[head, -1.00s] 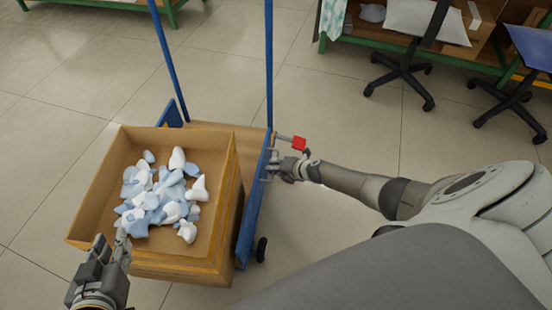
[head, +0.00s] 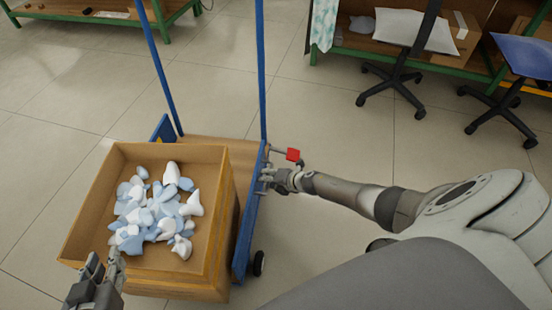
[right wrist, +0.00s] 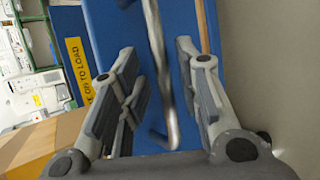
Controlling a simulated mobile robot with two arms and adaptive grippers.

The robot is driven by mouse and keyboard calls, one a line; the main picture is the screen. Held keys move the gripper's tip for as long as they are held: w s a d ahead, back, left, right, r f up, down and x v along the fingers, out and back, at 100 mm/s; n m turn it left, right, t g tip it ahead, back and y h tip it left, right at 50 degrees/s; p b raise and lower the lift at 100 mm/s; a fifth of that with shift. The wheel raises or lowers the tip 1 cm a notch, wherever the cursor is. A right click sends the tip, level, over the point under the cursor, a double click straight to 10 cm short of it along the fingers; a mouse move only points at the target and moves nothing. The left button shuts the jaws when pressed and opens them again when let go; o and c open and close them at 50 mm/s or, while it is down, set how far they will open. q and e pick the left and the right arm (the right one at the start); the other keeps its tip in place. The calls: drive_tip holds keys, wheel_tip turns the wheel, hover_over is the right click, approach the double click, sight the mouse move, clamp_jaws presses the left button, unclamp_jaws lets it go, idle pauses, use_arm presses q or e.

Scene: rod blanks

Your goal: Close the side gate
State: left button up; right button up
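The side gate (head: 250,220) is a blue panel on the right side of a cart, and it looks upright beside the cardboard box. My right gripper (head: 268,180) is at the panel's outer face. Its fingers stand apart on either side of the handle in the right wrist view (right wrist: 160,100), with gaps visible. My left gripper (head: 104,262) is at the box's near left edge, fingers apart, with nothing visible between them.
The cardboard box (head: 218,215) holds several white and light blue pieces (head: 155,215). A red block (head: 293,155) on a metal rod sticks out right of the cart. Blue posts (head: 263,70) rise behind. Chairs (head: 395,85) and green-framed benches stand farther back, with open floor between.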

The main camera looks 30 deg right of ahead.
drive_tip(key=v, duration=1.2)
drive_tip(key=shift+f, duration=0.15)
idle(0.3)
